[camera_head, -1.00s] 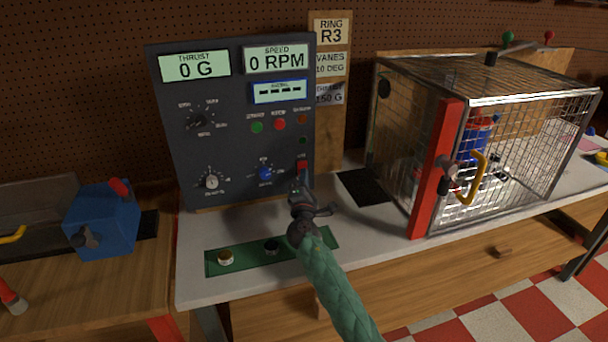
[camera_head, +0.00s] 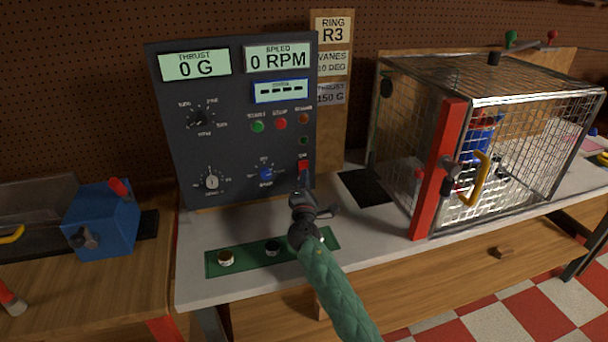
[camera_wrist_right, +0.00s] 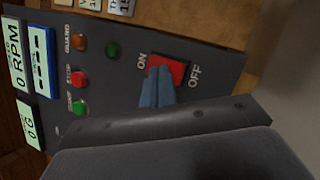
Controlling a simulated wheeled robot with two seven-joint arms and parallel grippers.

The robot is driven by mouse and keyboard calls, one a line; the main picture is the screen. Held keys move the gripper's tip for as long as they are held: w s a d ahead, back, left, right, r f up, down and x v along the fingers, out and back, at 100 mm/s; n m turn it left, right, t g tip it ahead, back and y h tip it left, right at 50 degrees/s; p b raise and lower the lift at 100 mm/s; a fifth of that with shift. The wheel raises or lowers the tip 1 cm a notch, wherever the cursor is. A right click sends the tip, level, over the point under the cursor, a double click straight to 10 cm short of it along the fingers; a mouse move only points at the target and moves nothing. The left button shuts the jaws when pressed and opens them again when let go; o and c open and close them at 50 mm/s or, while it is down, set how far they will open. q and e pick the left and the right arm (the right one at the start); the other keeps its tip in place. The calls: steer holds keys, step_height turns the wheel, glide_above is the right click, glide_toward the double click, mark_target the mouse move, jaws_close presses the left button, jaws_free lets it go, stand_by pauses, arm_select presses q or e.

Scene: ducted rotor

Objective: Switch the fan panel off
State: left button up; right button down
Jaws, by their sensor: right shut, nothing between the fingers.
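The fan panel (camera_head: 235,140) is a dark upright box on the white bench. Its displays read 0 G and 0 RPM, and a third shows dashes. Its red rocker switch (camera_head: 303,167) is at the lower right. In the right wrist view the switch (camera_wrist_right: 180,72) lies between the words ON and OFF. My right gripper (camera_head: 305,187) is shut and empty in front of the switch. Its blue fingertips (camera_wrist_right: 159,73) cover the ON-side part of the switch; I cannot tell whether they touch it or which side is pressed. My left gripper is not in view.
A wire cage (camera_head: 500,150) with a red post and yellow handle stands to the right. A green strip (camera_head: 245,258) with knobs lies in front of the panel. A blue box (camera_head: 103,222) stands on the left bench. A wooden board (camera_head: 333,110) with labels is behind.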

steer(key=shift+s+a+f, duration=0.1)
steer(key=shift+s+f, duration=0.1)
steer(key=shift+f, duration=0.9)
steer(key=shift+s+d+r+p, duration=0.25)
steer(key=shift+s+r+p, duration=0.2)
steer(key=shift+s, duration=0.15)
steer(key=shift+s+d+r+p, duration=0.3)
steer(key=shift+s+r+p, duration=0.2)
steer(key=shift+s, duration=0.15)
steer(key=shift+s+d+r+p, duration=0.25)
steer(key=shift+s+r+p, duration=0.2)
steer(key=shift+s, duration=0.15)
